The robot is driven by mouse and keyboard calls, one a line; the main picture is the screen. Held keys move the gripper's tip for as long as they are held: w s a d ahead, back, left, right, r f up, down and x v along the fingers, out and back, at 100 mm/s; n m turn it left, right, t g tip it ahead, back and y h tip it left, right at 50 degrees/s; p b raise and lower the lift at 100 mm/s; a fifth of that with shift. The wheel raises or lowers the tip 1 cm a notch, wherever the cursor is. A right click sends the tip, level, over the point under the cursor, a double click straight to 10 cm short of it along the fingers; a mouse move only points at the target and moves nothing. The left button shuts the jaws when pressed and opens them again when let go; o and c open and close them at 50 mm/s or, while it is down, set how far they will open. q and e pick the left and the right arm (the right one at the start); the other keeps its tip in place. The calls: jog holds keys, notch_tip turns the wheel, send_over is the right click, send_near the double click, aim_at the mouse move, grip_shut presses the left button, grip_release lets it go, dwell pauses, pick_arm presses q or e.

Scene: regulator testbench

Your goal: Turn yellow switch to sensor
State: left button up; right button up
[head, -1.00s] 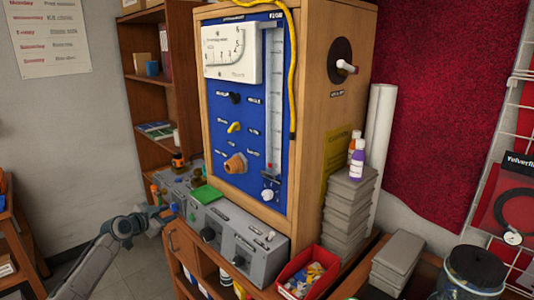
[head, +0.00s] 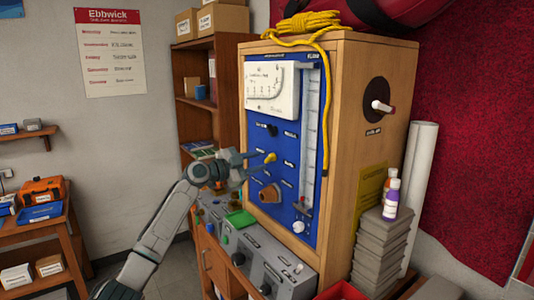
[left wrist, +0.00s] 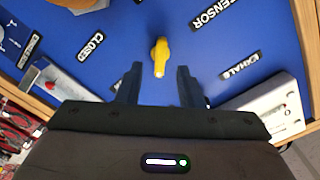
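The yellow switch (head: 270,158) is on the blue panel (head: 286,205) of the wooden testbench. In the left wrist view the yellow switch (left wrist: 160,56) stands just beyond and between my fingertips, with labels reading CLOSED (left wrist: 90,46), EXHALE (left wrist: 240,66) and a partly cut-off SENSOR (left wrist: 212,10) around it. My left gripper (head: 246,164) is open in front of the panel, just left of the switch; its two fingers show apart in the left wrist view (left wrist: 158,84). They do not appear to touch the switch. My right gripper is not in view.
A black knob (head: 271,129) is above the switch and an orange-brown knob (head: 269,193) below it. Grey boxes with knobs (head: 262,262) stand on the ledge below the panel.

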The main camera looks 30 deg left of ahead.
aim_at(267, 159)
pick_arm(q)
jog(key=p+x, duration=0.1)
jog(key=x, duration=0.2)
jog(key=shift+w+d+r+p, duration=0.1)
jog(key=shift+w+r+p, duration=0.05)
jog(key=shift+w+p, duration=0.15)
jog(key=shift+w+d, duration=0.2)
jog(key=shift+w, duration=0.15)
jog(key=c, duration=0.7)
grip_shut()
